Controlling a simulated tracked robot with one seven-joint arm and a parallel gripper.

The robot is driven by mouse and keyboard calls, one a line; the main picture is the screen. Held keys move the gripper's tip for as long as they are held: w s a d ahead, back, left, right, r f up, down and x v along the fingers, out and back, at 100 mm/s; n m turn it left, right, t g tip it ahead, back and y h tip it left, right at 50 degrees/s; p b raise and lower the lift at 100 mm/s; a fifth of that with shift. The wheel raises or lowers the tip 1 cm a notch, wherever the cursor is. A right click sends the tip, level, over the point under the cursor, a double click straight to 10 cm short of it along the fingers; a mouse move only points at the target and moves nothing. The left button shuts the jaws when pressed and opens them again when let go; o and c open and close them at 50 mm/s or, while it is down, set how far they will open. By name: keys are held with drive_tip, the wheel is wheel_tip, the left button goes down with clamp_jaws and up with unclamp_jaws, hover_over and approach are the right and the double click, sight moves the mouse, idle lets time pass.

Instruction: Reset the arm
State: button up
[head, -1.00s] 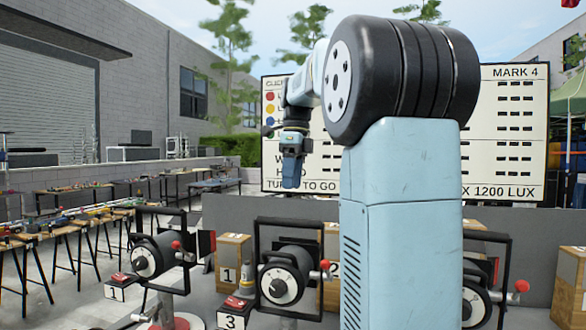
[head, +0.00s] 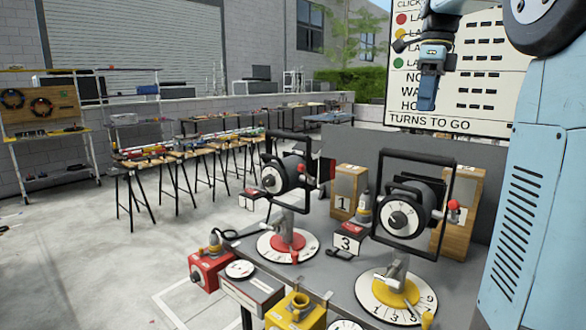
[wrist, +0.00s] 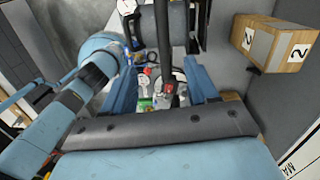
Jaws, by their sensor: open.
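My arm shows at the right edge of the head view, with its blue column and dark shoulder partly cut off by the frame. My gripper (head: 428,97) hangs fingers-down in front of the white board, above the bench and apart from it. In the wrist view its two blue fingers (wrist: 163,88) stand apart, with no object held between them. Through the gap I see a red knob, dark bars and small coloured items below. One black lamp head (head: 290,173) in a yoke stands over a red-centred dial, and another (head: 407,212) over a yellow-centred dial.
The grey bench (head: 335,262) also carries number blocks and wooden boxes, one marked 1 (head: 344,192); a box marked 2 (wrist: 262,44) shows in the wrist view. Red and yellow units stand at the near edge.

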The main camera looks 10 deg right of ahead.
drive_tip(key=s+a+f+n+t, duration=0.2)
drive_tip(key=s+a+f+n, duration=0.2)
drive_tip(key=s+f+n, duration=0.3)
drive_tip(key=s+a+f+n+t, duration=0.2)
drive_tip(key=s+a+f+n, duration=0.2)
drive_tip(key=n, duration=0.6)
drive_tip(key=s+a+f+n+t+h, duration=0.1)
drive_tip(key=s+a+f+n, duration=0.3)
drive_tip(key=s+f+n, duration=0.5)
drive_tip(key=shift+s+a+f+t, duration=0.35)
drive_tip(key=shift+a+f+t, duration=0.05)
drive_tip(key=shift+f, duration=0.35)
drive_tip(key=shift+c, duration=0.4)
